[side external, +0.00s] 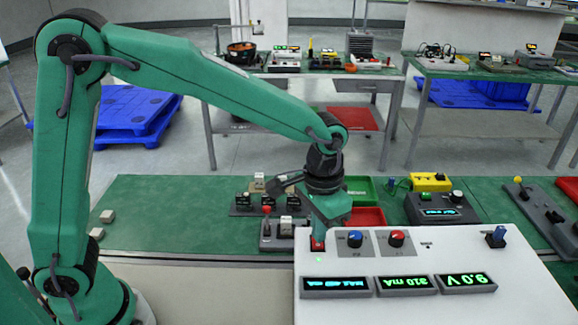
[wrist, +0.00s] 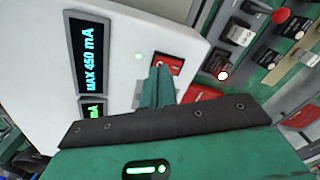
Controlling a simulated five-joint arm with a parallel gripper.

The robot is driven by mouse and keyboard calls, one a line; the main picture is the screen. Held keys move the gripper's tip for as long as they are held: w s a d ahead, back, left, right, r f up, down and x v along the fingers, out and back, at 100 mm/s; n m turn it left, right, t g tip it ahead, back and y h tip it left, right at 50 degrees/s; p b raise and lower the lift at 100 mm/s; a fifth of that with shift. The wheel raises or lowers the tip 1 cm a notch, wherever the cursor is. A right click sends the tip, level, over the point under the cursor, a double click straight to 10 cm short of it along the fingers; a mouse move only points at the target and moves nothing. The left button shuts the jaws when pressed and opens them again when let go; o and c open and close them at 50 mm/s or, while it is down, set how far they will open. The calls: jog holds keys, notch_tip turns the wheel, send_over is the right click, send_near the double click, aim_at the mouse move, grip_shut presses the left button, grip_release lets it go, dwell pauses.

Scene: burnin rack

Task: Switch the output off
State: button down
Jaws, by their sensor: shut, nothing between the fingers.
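The white power supply (side external: 440,300) stands at the front right, its panel sloping. A red rocker switch (side external: 318,244) sits at its upper left; in the wrist view the switch (wrist: 176,66) shows beside my fingertips. A small green light (side external: 318,259) glows just below it and also shows in the wrist view (wrist: 138,56). My gripper (side external: 318,232) is shut and empty, pointing down at the switch; its fingertips (wrist: 161,70) partly cover it. I cannot tell whether they touch it. The displays read MAX 450 mA (side external: 336,285), 310 mA (side external: 406,282) and 9.0 V (side external: 466,279), all lit.
A blue knob (side external: 355,239) and a red knob (side external: 397,239) are right of the switch. A blue lever (side external: 496,236) stands at the panel's right. Behind are a red tray (side external: 368,216), a green tray (side external: 358,187) and small switch units (side external: 268,204). The green bench (side external: 150,215) is mostly clear at left.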

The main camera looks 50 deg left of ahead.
aim_at(315, 244)
jog(key=shift+f, duration=0.95)
dwell(0.8)
jog(key=shift+r, duration=3.55)
jog(key=shift+a, duration=0.1)
jog(key=s+a+r+n+t, duration=0.1)
jog(key=s+a+r+t, duration=0.1)
jog(key=s+a, duration=0.6)
jog(key=s+a+r+n+t, duration=0.2)
jog(key=s+a+r+t, duration=0.1)
jog(key=s+a, duration=0.5)
jog(key=shift+a+t, duration=0.3)
jog(key=shift+a, duration=1)
